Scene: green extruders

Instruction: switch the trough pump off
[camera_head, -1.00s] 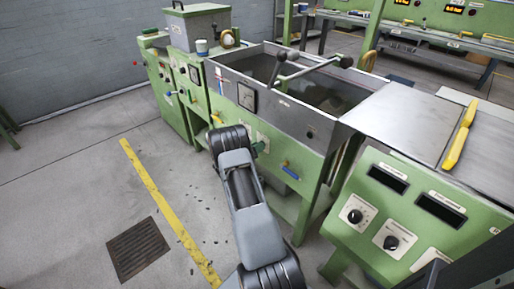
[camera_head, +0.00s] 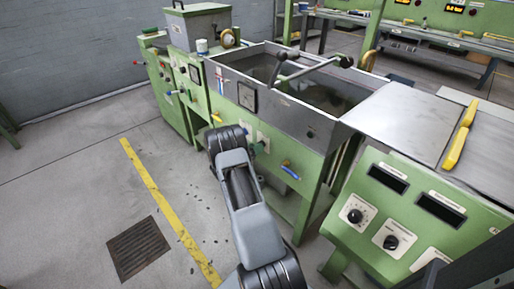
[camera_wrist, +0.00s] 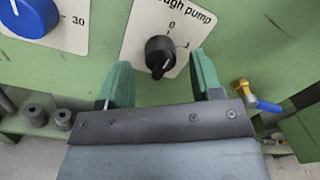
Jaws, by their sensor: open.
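The trough pump switch is a black rotary knob (camera_wrist: 160,55) on a white plate (camera_wrist: 140,30) lettered "...ough pump", with a 0 above the knob and another mark to its upper right. A pale line shows low on the knob; I cannot tell its exact setting. My gripper (camera_wrist: 160,62) is open, its two green fingers apart on either side of the knob, with no clear contact. In the head view my arm hides most of this spot; a bit of green finger (camera_head: 261,147) shows by the green trough front.
A blue knob (camera_wrist: 30,15) on a scale plate sits left of my fingers. A brass valve with a blue lever (camera_wrist: 267,105) is to the right. The open metal trough (camera_head: 300,112) stands above the panel, with a control console (camera_head: 415,215) at right.

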